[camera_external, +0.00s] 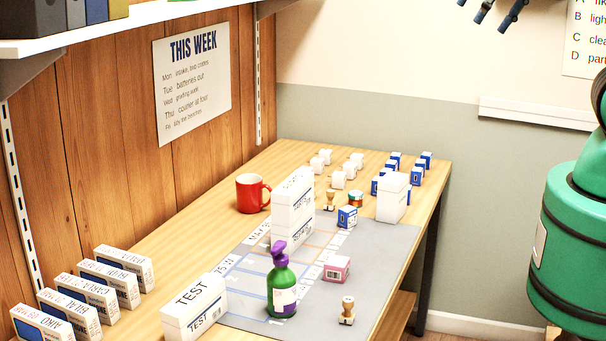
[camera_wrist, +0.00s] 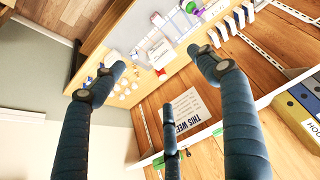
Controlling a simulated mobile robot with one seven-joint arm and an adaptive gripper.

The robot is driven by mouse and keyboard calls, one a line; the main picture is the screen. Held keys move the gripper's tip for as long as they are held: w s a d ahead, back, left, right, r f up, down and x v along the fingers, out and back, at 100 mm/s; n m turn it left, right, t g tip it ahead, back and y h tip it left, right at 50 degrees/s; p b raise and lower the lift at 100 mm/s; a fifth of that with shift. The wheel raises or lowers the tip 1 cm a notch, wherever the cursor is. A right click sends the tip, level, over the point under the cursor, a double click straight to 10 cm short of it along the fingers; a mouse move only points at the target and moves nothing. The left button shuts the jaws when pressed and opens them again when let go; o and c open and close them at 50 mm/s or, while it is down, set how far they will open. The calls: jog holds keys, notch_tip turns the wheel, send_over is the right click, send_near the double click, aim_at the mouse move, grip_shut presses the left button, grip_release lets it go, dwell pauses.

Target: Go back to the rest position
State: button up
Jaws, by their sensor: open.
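My gripper (camera_external: 494,12) hangs at the top edge of the external view, high above the bench and to its right, only partly in frame. Its dark fingers are apart with nothing between them. In the wrist view the fingers (camera_wrist: 162,80) are spread wide and empty, with the bench and wood wall beyond. The workbench (camera_external: 180,245) stands below, clear of the gripper. On it is a grey mat (camera_external: 384,262) with tall white boxes (camera_external: 293,207), a TEST box (camera_external: 194,307), a pink box (camera_external: 337,269) and a green bottle with a purple pump (camera_external: 282,290).
A red mug (camera_external: 250,194) stands near the wood wall. Several named boxes (camera_external: 124,267) line the bench's left side. Small white and blue boxes (camera_external: 347,217) and wooden stamps (camera_external: 347,311) stand about. A shelf (camera_external: 130,27) overhangs upper left. The air around the gripper looks free.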

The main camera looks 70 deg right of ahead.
notch_tip(320, 180, down, 11)
jog(key=b, duration=1)
jog(key=shift+b, duration=0.35)
